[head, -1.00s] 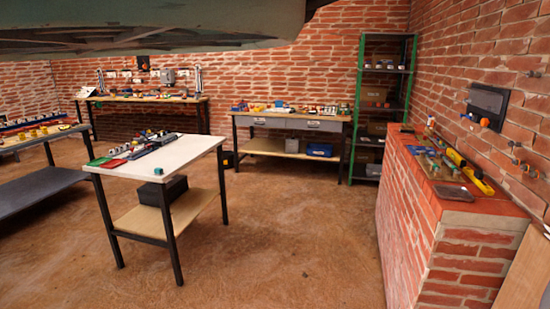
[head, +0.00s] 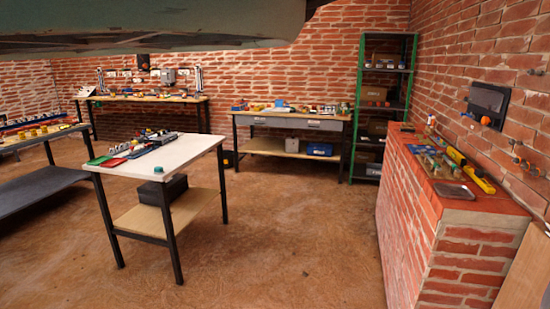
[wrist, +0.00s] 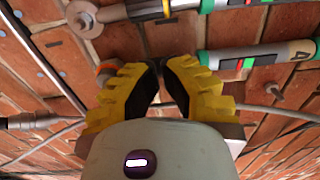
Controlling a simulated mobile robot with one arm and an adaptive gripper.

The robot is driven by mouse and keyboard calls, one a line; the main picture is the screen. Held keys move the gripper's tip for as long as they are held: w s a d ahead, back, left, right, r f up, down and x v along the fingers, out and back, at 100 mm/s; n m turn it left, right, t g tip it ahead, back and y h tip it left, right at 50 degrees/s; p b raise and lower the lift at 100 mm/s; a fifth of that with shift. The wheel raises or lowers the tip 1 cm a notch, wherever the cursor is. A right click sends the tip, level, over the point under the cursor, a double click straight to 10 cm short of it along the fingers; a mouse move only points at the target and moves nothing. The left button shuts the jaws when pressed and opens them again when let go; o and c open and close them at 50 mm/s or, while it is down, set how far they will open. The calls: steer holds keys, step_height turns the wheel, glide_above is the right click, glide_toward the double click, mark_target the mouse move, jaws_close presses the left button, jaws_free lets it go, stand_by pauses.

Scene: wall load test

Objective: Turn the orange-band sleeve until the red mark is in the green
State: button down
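My gripper (wrist: 161,66) has yellow ribbed fingers with black pads. In the wrist view its tips lie close together in front of the brick wall, with a narrow gap between the pads. I cannot tell whether anything is pinched there. An orange ring (wrist: 106,72) shows behind the left finger, partly hidden. I cannot tell for sure whether it is the orange-band sleeve. A grey cylinder (wrist: 282,54) with teal end bands and a small green and red window lies to the right of the fingers. My gripper does not show in the head view.
Another teal-banded cylinder (wrist: 185,7) runs along the top of the wrist view. A round metal washer (wrist: 84,18) and a grey cable (wrist: 275,109) are near the fingers. In the head view a brick ledge (head: 455,215) carries tools along the right wall.

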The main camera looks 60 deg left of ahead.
steer(key=shift+s+d, duration=0.3)
steer(key=shift+s, duration=0.1)
stand_by(0.5)
steer(key=shift+s+a, duration=0.3)
steer(key=shift+a, duration=0.1)
steer(key=shift+w+a, duration=0.1)
steer(key=shift+w, duration=0.1)
steer(key=shift+w+a, duration=0.35)
steer(key=shift+w, duration=0.05)
steer(key=shift+w+d, duration=0.3)
steer(key=shift+d, duration=0.1)
stand_by(0.7)
steer(key=shift+s+d+b, duration=0.3)
steer(key=shift+b, duration=0.05)
steer(key=shift+s, duration=0.15)
stand_by(0.7)
